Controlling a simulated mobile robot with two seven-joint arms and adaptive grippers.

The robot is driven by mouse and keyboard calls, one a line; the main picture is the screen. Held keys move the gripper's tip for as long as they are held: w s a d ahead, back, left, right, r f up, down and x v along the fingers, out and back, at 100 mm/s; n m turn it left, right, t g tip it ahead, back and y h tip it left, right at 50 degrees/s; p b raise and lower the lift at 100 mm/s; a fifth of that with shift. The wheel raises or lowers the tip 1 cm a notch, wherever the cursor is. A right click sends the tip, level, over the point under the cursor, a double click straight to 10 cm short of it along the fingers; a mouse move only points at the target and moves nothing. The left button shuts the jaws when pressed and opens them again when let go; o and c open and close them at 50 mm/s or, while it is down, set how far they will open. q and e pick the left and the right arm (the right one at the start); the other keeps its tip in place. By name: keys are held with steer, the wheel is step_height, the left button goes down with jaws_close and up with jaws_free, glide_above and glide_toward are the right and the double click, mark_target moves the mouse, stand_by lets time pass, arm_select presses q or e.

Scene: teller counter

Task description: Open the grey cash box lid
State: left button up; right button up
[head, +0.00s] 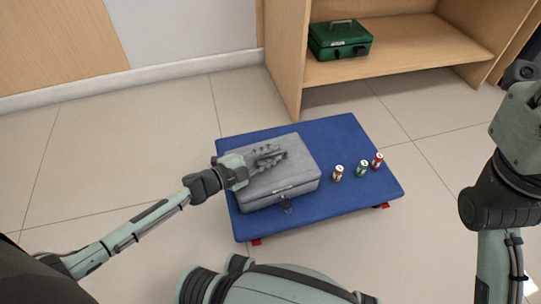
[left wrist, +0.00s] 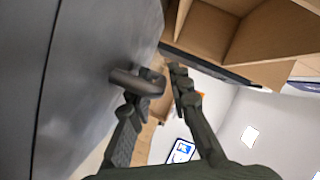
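The grey cash box (head: 290,180) sits on a blue platform, and its lid is down. A dark latch (head: 286,206) shows on its front side. My left gripper (head: 268,156) lies over the top of the lid, fingers pointing right. In the left wrist view the grey handle (left wrist: 137,82) stands out from the lid. My left gripper's fingers (left wrist: 164,78) are apart there; one finger passes close by or through the handle, the other is outside it. I cannot tell whether they touch it. My right gripper is out of view.
A green cash box (head: 341,39) rests in the wooden shelf (head: 400,52) behind.

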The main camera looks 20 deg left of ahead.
arm_select(q)
jaws_close()
stand_by(0.3)
